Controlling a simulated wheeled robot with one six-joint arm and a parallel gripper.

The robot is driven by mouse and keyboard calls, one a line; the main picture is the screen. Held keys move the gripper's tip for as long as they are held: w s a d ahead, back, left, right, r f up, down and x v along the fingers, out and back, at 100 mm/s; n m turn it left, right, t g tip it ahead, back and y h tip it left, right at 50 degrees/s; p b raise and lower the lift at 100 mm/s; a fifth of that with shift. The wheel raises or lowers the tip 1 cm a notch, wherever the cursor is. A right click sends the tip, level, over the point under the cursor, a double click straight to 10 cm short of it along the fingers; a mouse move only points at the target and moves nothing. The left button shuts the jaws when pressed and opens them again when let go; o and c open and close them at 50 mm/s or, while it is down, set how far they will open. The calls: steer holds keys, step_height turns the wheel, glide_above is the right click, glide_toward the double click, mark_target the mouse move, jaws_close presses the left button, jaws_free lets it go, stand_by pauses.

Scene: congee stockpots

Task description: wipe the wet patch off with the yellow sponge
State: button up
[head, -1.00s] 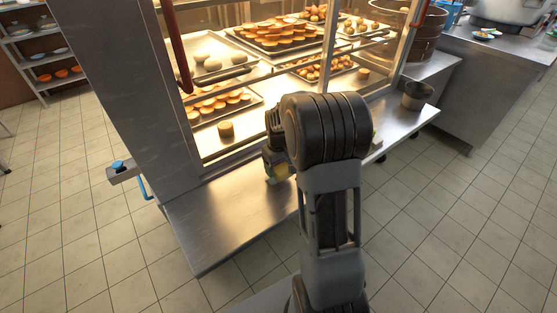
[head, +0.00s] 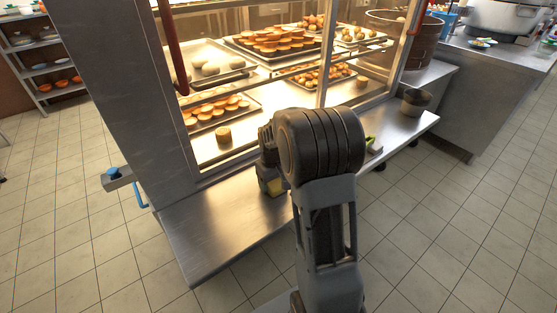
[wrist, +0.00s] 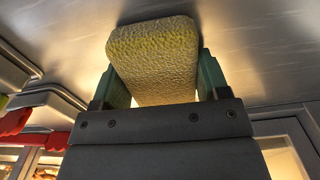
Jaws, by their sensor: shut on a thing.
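The yellow sponge (wrist: 155,50) is clamped between the green fingers of my gripper (wrist: 158,76) in the wrist view. In the head view the sponge (head: 274,187) shows as a small yellow patch below my gripper (head: 267,176), over the steel ledge (head: 215,222) in front of the glass cabinet. My arm hides part of the sponge and the ledge. The sponge looks close to the steel, but I cannot tell whether it touches. I cannot make out the wet patch; the bare steel shows only glare and reflections.
The lit cabinet (head: 172,100) with trays of buns stands behind the ledge. A dark metal pot (head: 415,103) and a green item (head: 371,141) sit on the ledge at the right. The ledge's left part is clear. A blue-handled fitting (head: 118,178) sticks out at the left.

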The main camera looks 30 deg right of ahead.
steer(key=shift+w+d, duration=0.1)
steer(key=shift+d, duration=0.7)
steer(key=shift+d+r+p, duration=0.1)
steer(key=shift+r+p, duration=0.2)
steer(key=shift+p, duration=0.3)
step_height(320, 180, up, 3)
steer(key=shift+f+p, duration=0.1)
steer(key=shift+p, duration=0.55)
steer(key=shift+r+p, duration=2.1)
steer(key=shift+r, duration=0.35)
